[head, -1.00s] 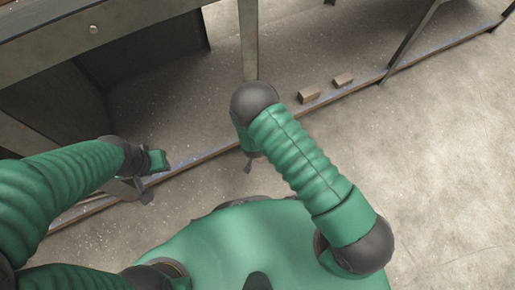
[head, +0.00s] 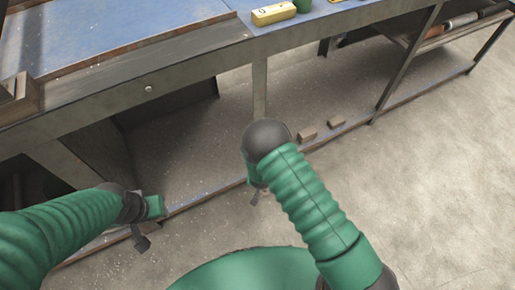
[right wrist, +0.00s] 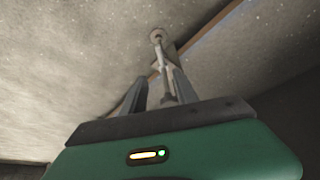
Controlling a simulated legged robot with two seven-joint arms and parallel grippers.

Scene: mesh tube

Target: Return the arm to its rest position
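My left arm comes in from the left with green ribbed sleeves. My left gripper (head: 142,243) hangs low in front of the bench; a dark finger shows, but not its opening. My right arm bends at a dark round joint (head: 267,136). My right gripper (head: 255,197) is mostly hidden below that joint. In the right wrist view, the fingers of my right gripper (right wrist: 159,92) stand apart. A thin pale rod-like shape (right wrist: 162,65) shows between and beyond them; I cannot tell what it is. Nothing is clearly held.
A bench with a blue top (head: 150,25) stands ahead, its front edge above both grippers. A yellow block (head: 274,14) and a green object (head: 302,5) are on it. Two small brown blocks (head: 306,136) (head: 336,123) lie near the low rail. Open floor (head: 440,190) lies to the right.

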